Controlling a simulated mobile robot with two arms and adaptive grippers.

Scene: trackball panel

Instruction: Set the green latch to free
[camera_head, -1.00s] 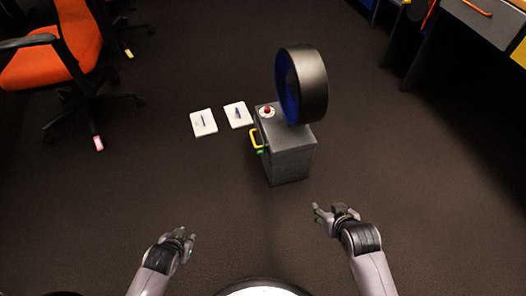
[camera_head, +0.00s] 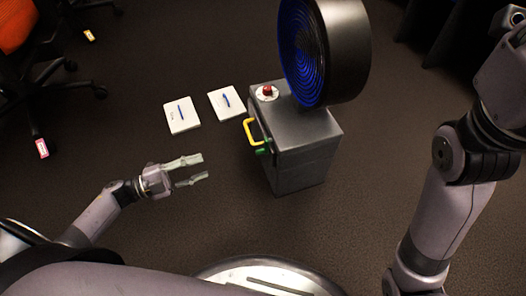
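The green latch (camera_head: 263,150) is a small green piece on the left face of the dark grey box (camera_head: 300,158), just below a yellow handle (camera_head: 249,131). Its exact setting is too small to tell. My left gripper (camera_head: 197,169) is open and empty, to the left of the box and a little lower than the latch. Its fingers point right towards the box, with a gap between. My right arm rises along the right side of the picture, and its gripper is out of the frame.
A big black drum with a blue spiral face (camera_head: 338,55) and a red knob on a white disc (camera_head: 266,92) are on top of the box. Two white cards with blue marks (camera_head: 182,114) (camera_head: 226,102) lie left of it. An orange office chair (camera_head: 17,25) stands at upper left.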

